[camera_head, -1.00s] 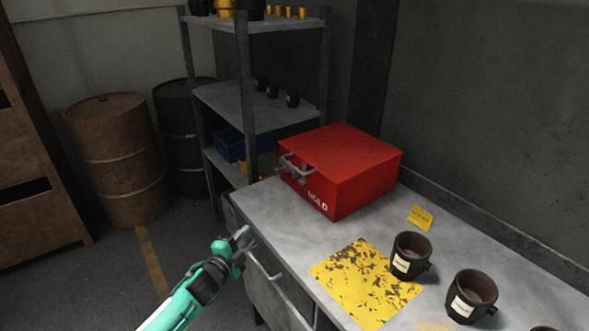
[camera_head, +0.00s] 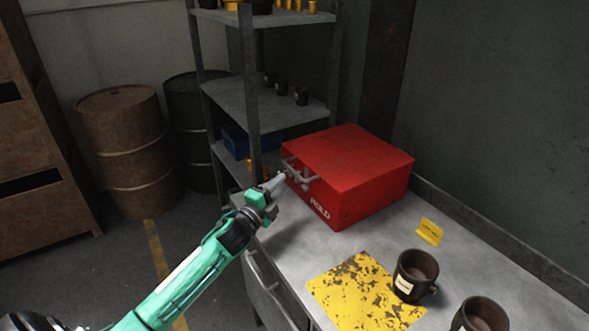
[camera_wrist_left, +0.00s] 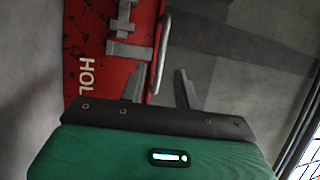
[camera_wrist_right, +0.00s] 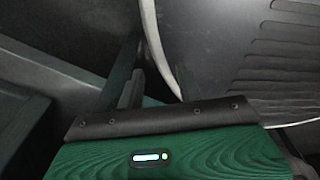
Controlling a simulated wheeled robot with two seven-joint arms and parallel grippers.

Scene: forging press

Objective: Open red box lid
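The red box (camera_head: 365,190) marked "HOLD" stands on the grey bench, its lid (camera_head: 348,150) shut. A grey bar handle (camera_head: 300,175) with a latch sits on its front left face. My left gripper (camera_head: 277,181) is just left of the handle and appears apart from it. In the left wrist view its two fingers (camera_wrist_left: 160,85) are spread with nothing held, and the handle bar (camera_wrist_left: 161,52) shows just beyond the gap between them. My right gripper shows only in the right wrist view (camera_wrist_right: 142,70), in dark surroundings; its finger gap is unclear.
The yellow worn mat (camera_head: 355,290) and dark mugs (camera_head: 415,275) lie on the bench in front of the box, with a small yellow card (camera_head: 430,231) nearby. A metal shelf (camera_head: 262,100) stands behind. Rusty and black barrels (camera_head: 122,150) stand at the left.

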